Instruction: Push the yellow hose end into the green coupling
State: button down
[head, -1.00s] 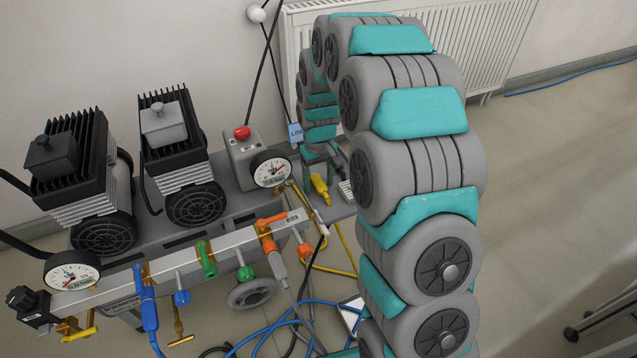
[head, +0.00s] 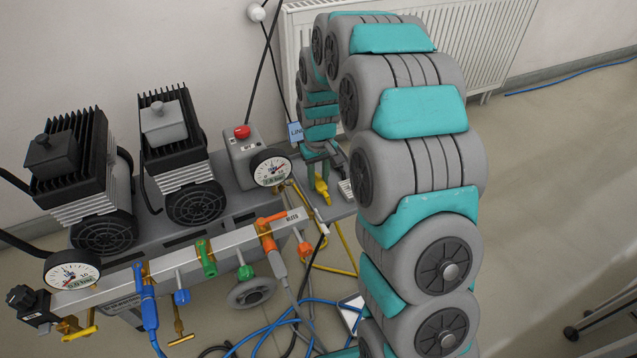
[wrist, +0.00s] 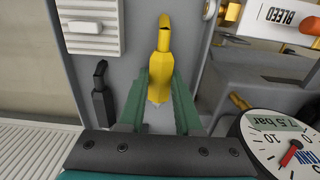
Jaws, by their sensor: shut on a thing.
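The yellow hose end (wrist: 161,65) is between the two green fingers of my gripper (wrist: 160,95) in the wrist view, and the fingers are shut on it. In the head view the yellow hose end (head: 322,187) shows just below my gripper (head: 318,164), at the right end of the bench. A green coupling (head: 245,272) sits under the silver manifold bar, left of and nearer than my gripper. A green fitting (head: 207,258) is beside it on the bar.
Orange fittings (head: 268,240) and a blue one (head: 148,312) line the manifold (head: 180,257). A gauge (head: 271,169) and red-button box (head: 242,150) stand close left of my gripper. A black fitting (wrist: 102,95) is near the hose end. Loose blue hoses (head: 290,312) lie below.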

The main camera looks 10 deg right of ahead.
aim_at(319, 180)
jog(key=shift+r, duration=0.15)
jog(key=shift+r+b, duration=0.3)
jog(key=shift+r, duration=1.1)
jog(key=shift+s+r, duration=0.15)
jog(key=shift+r, duration=0.15)
jog(key=s+r+b, duration=0.1)
jog(key=s, duration=1.4)
jog(key=shift+s+a+r+b, duration=0.15)
jog(key=shift+s+a+b, duration=0.1)
jog(key=shift+s+b, duration=0.1)
